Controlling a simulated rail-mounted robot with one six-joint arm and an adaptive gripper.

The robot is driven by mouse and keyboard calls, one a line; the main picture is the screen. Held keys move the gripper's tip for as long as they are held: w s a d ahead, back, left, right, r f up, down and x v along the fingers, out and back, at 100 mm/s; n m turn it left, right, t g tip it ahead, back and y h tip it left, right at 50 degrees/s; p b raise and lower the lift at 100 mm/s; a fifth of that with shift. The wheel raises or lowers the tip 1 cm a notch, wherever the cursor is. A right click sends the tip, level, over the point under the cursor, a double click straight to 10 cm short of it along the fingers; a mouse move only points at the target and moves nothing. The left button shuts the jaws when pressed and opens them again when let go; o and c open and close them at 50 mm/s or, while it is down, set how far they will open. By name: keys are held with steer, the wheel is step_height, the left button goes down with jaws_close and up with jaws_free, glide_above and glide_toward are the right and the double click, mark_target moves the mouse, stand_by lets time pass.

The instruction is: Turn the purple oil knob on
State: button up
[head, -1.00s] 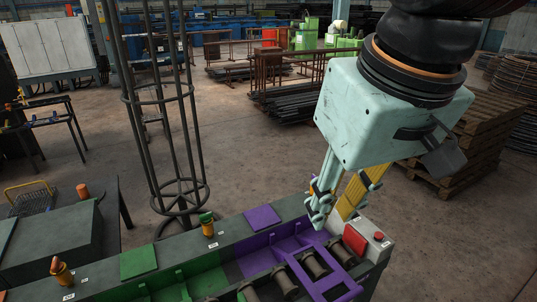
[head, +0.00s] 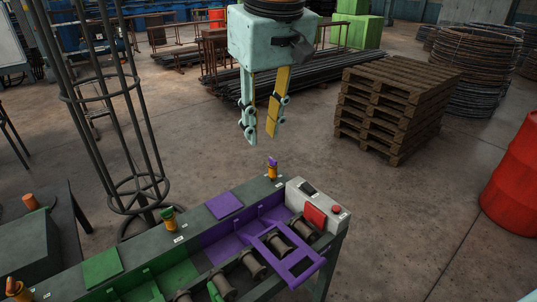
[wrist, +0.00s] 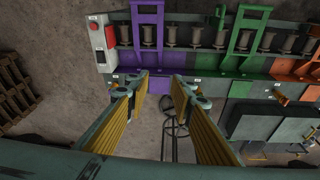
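The purple oil knob (head: 272,162) sits on top of a small yellow-orange oiler (head: 273,173) at the back edge of the bench, left of the grey control box. My gripper (head: 260,138) hangs with its fingers pointing down, above and slightly left of the knob in the head view. It is apart from the knob and empty. In the wrist view my gripper (wrist: 162,78) shows its two fingers well apart, with floor and the bench edge between them. I cannot make out the purple knob there; the left finger may hide it.
The grey control box (head: 325,208) has a red panel and a red button. A green-topped oiler (head: 168,217) stands further left on the bench. A tall wire cage stand (head: 138,192) rises behind it. A pallet stack (head: 395,105) stands at back right. Floor behind the knob is clear.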

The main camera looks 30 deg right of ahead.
steer(key=w+d+f+p, duration=0.1)
steer(key=w+d, duration=0.1)
steer(key=w, duration=0.4)
steer(key=w+d+f+p, duration=0.1)
steer(key=w+d, duration=0.2)
steer(key=w, duration=0.4)
steer(key=n+g+p, duration=0.1)
steer(key=g+p, duration=0.2)
steer(key=p, duration=0.2)
glide_above(273, 159)
step_height(273, 159, down, 22)
steer(key=shift+f, duration=0.15)
steer(key=shift+f, duration=6.9)
